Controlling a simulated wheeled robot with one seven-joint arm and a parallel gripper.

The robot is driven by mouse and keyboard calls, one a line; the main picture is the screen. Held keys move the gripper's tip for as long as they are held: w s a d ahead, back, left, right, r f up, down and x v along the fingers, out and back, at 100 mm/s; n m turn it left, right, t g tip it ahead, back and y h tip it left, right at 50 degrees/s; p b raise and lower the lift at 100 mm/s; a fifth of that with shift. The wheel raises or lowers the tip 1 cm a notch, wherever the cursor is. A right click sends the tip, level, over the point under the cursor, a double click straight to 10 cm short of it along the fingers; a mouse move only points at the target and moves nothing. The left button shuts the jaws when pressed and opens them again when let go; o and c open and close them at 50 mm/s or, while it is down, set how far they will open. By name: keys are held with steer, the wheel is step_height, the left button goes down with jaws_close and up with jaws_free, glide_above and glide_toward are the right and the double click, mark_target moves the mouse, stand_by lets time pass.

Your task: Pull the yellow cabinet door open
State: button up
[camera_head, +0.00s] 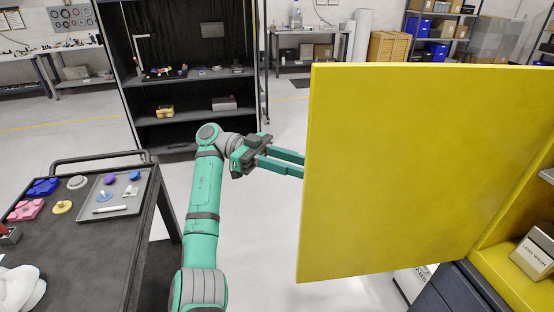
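The yellow cabinet door (415,170) fills the right half of the head view and stands swung out from the yellow cabinet (500,280) at the lower right. Its broad face is toward the camera, and its free edge is on the left. My gripper (303,166) is at that free edge, about halfway up. Its two green fingers point right, and their tips meet or pass behind the edge. A gap shows between the fingers. The door hides the tips, so I cannot tell whether they touch it. No handle shows on this face.
A dark cart (95,245) with a grey tray (128,205) and small coloured parts stands at the left. A black shelf unit (185,95) stands behind my arm. A box (535,252) sits inside the yellow cabinet. Grey floor (285,240) is clear between the cart and the door.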

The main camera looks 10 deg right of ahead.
steer(key=shift+v, duration=3)
steer(key=shift+d, duration=0.15)
